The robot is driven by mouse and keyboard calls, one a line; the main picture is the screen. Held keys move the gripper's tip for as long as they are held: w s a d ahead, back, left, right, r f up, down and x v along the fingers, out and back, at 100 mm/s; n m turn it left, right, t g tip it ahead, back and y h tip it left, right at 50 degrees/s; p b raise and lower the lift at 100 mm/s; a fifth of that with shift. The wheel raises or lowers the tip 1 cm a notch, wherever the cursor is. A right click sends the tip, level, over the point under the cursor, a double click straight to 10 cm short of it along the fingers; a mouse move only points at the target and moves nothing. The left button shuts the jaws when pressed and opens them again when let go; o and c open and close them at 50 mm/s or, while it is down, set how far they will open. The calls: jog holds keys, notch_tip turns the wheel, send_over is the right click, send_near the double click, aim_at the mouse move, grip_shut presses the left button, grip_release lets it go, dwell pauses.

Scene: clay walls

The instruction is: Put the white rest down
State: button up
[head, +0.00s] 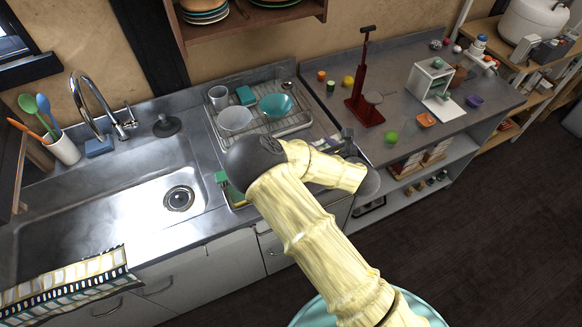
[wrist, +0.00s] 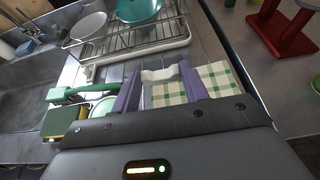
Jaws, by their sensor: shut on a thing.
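The white rest (wrist: 160,75) is a small, pale, curved piece in the wrist view. It sits between the two purple fingers of my gripper (wrist: 158,84), which is shut on it. A green-and-white checked cloth (wrist: 215,78) lies on the counter beyond and below the fingers. I cannot tell whether the rest touches the cloth or is above it. In the head view my arm hides the rest and most of this spot.
The dish rack (head: 283,128) with bowls and a cup stands behind my gripper. A green-handled brush (wrist: 84,91) and a sponge (wrist: 58,123) lie left of the fingers. The sink (head: 110,205) is further left; a red stand (head: 364,105) is to the right.

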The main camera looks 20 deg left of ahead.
notch_tip(320, 180, down, 5)
jog(key=shift+s+f+p, duration=0.1)
jog(key=shift+s+p, duration=0.05)
jog(key=shift+p, duration=0.2)
jog(key=shift+f, duration=0.4)
jog(key=shift+d+f, duration=0.1)
notch_tip(320, 180, down, 4)
jog(key=shift+r+p, duration=0.15)
jog(key=shift+p, duration=0.15)
jog(key=shift+f+b, duration=0.35)
jog(key=shift+f, duration=0.05)
